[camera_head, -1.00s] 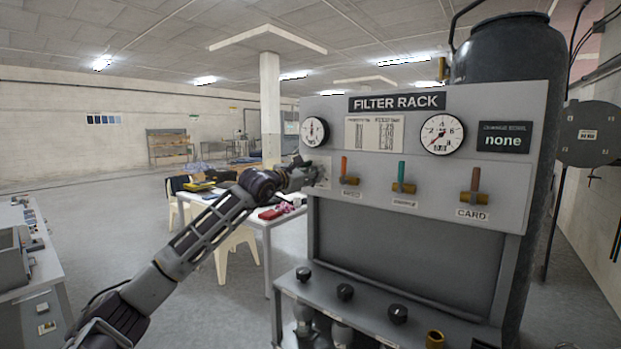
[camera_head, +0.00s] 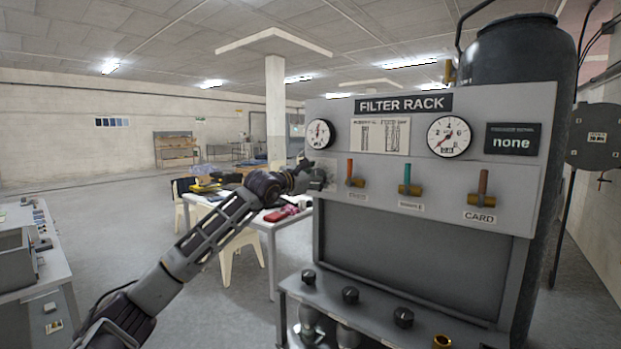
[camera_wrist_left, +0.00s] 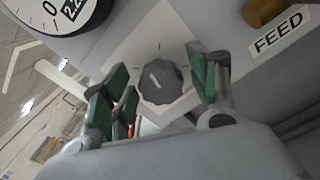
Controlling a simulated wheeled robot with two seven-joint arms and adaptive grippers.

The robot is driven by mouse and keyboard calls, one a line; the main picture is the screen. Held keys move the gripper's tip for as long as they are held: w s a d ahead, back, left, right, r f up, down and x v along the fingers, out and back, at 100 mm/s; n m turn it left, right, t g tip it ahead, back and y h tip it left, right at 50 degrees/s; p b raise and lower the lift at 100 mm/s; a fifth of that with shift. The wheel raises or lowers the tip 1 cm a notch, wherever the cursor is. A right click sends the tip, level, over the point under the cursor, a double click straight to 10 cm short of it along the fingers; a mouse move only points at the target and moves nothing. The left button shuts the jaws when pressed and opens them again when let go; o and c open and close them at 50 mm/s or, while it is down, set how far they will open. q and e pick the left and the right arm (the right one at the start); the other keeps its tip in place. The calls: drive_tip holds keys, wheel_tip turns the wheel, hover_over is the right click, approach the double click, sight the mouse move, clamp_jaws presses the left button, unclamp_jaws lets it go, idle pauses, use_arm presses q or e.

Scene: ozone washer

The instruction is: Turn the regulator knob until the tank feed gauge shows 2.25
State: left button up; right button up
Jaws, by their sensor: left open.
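The grey regulator knob (camera_wrist_left: 160,85) shows in the left wrist view on a pale square plate with tick marks. Its white pointer line leans to the upper left. My left gripper (camera_wrist_left: 157,62) is open, with its green-padded fingers on either side of the knob; I cannot tell whether they touch it. In the head view my left gripper (camera_head: 312,178) is at the panel's left edge and hides the knob. The left gauge (camera_head: 320,134) is just above it. Its dial (camera_wrist_left: 55,12) is cut off in the wrist view, with a readout beginning 2.2. My right gripper is out of view.
The filter rack (camera_head: 340,215) has another gauge (camera_head: 449,136) and three levers, including a green one (camera_head: 407,175), right of my gripper. Dark knobs (camera_head: 350,295) line the lower shelf. A table with clutter (camera_head: 265,222) stands behind my arm.

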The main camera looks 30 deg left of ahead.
use_arm(q)
drive_tip(key=shift+s, duration=0.2)
drive_tip(key=s, duration=0.9)
drive_tip(key=shift+a, duration=0.35)
idle(0.6)
drive_tip(key=shift+s+a, duration=0.15)
drive_tip(key=shift+s, duration=1.1)
idle(0.5)
